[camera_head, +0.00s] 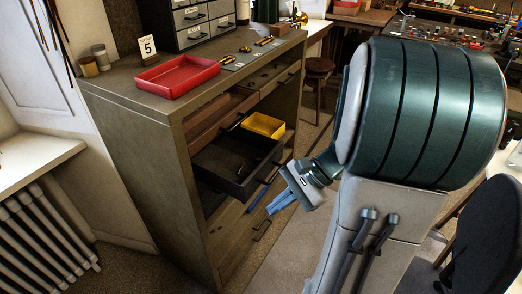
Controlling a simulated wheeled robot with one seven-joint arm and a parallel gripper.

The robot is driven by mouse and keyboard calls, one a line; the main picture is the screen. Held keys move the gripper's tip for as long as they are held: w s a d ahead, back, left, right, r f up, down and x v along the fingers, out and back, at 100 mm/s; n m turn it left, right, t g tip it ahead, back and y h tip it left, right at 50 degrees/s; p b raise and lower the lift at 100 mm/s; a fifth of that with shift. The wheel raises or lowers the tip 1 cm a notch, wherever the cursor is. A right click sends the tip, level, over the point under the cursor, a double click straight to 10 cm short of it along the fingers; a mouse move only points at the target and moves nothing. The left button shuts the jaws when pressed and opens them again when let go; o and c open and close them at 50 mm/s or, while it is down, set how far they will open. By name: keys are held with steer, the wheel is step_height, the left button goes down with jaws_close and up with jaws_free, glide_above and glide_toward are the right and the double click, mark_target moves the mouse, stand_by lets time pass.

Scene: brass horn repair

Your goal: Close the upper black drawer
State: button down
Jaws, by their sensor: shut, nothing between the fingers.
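The black drawer (222,176) is pulled well out of the front of the wooden cabinet (140,150), below a brown drawer front. A yellow bin (263,125) sits at its right end, and small thin items lie on its floor. My gripper (277,207), with blue fingers, is shut and empty. It appears just right of the drawer's front in the picture, apart from it, pointing down and left. How far it is from the drawer in depth is hard to tell. The area under the drawer is dark.
A red tray (178,76), a number 5 card (147,47) and tools stand on the cabinet top. A blue strip (258,198) shows near the lower front. A stool (319,72) stands behind, a black chair (480,240) at right. Floor (285,245) before the cabinet looks clear.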

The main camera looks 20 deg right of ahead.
steer(key=w+d+f+m+t+y+b, duration=0.1)
steer(key=w+d+f+m+t+y, duration=0.2)
steer(key=d+m+t, duration=0.5)
steer(key=m+t+h, duration=0.2)
steer(key=m+t, duration=0.1)
steer(key=m, duration=0.3)
glide_toward(277, 174)
steer(key=p+x, duration=0.1)
steer(key=x, duration=0.6)
steer(key=shift+d, duration=0.1)
